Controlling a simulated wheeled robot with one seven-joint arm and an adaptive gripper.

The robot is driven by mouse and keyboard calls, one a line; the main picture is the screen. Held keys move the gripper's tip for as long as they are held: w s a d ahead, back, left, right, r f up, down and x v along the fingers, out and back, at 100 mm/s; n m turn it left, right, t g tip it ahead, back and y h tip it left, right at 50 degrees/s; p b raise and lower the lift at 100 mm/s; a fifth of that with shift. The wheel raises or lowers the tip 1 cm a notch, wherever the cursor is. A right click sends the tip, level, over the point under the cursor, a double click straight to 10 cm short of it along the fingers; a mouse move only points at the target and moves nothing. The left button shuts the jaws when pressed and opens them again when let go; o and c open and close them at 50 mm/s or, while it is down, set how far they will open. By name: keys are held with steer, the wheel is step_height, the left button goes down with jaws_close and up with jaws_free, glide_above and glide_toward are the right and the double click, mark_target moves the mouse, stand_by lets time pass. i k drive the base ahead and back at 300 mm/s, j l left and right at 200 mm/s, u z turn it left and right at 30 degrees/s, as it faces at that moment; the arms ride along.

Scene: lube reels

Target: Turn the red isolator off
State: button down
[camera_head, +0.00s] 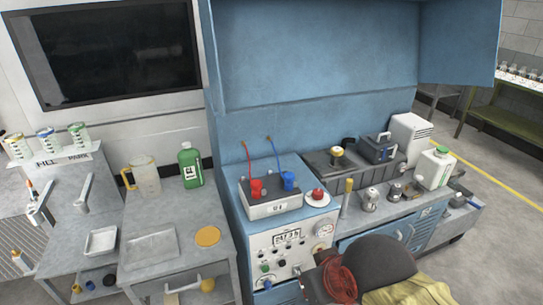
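A red knob (318,193) sits on a round white plate on top of the blue cabinet, at its right front corner. It looks like the red isolator, but its on or off position is too small to tell. The cabinet's front panel (270,248) below it carries a small display (287,237), a round gauge (324,230) and several small coloured knobs.
A grey box (272,207) with a red cup (257,189) and a blue cup (288,180) stands left of the knob. A workbench (210,262) stands left.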

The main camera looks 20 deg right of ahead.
mark_target(318, 195)
steer(key=i+l+z, duration=0.25)
steer(key=i, duration=0.2)
steer(key=i+l+z, duration=0.3)
steer(key=i, duration=0.15)
steer(key=j, duration=0.1)
